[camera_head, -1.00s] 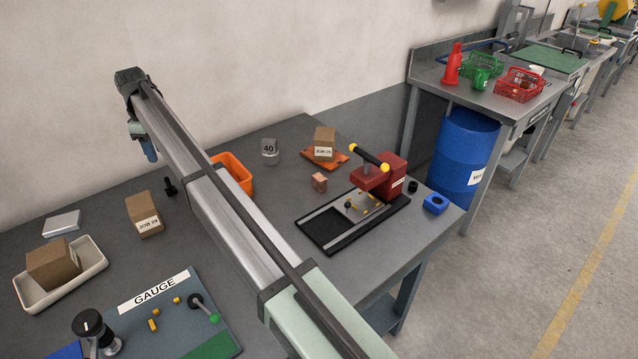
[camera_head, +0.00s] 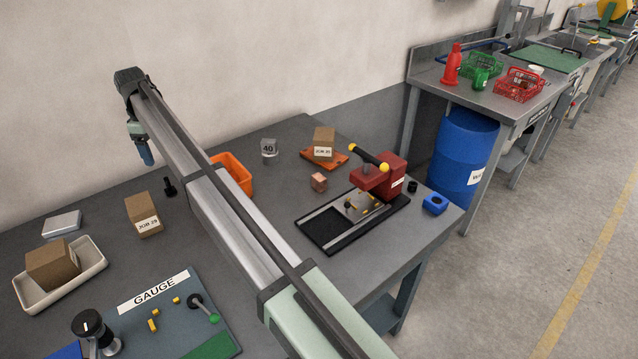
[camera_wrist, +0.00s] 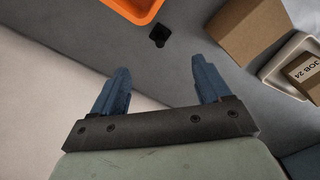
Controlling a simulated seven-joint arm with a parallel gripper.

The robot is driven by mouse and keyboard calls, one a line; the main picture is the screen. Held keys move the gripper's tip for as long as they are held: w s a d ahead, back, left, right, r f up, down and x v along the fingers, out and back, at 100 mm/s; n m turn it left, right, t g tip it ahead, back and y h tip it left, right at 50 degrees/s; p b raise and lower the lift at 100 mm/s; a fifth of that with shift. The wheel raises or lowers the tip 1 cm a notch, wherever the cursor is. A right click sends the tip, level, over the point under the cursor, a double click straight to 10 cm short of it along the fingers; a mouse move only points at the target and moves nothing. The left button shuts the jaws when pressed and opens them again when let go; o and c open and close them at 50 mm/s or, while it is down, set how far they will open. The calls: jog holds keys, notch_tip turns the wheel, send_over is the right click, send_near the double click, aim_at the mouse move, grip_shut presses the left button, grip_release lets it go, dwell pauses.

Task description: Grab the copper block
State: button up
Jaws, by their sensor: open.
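The copper block (camera_head: 319,181) is a small pinkish-orange cube on the grey bench (camera_head: 290,215) in the head view, between the orange tray and the red press. It does not show in the wrist view. My gripper (camera_wrist: 160,85) has two blue fingers spread apart with nothing between them. In the head view my gripper (camera_head: 146,153) hangs at the far end of the arm, near the wall, well to the left of the block and above the bench's back edge.
A red press (camera_head: 382,178) with a yellow-tipped handle stands right of the block. An orange tray (camera_head: 340,160) holds a carton (camera_head: 324,140). A grey weight marked 40 (camera_head: 269,149) and an orange bin (camera_head: 236,170) are to the left. Bare bench surrounds the block.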

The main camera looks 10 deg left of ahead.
jog(key=w+d+r+m, duration=0.1)
jog(key=w+d+m, duration=0.1)
jog(key=w+d, duration=1)
jog(key=w+d+r+m, duration=0.1)
jog(key=w+d, duration=0.1)
jog(key=d, duration=0.6)
jog(key=w+d+m, duration=0.1)
jog(key=w+d, duration=0.1)
jog(key=d, duration=0.7)
jog(key=m, duration=2.3)
send_over(319, 177)
jog(key=f, duration=0.1)
jog(key=shift+f, duration=6.9)
grip_shut()
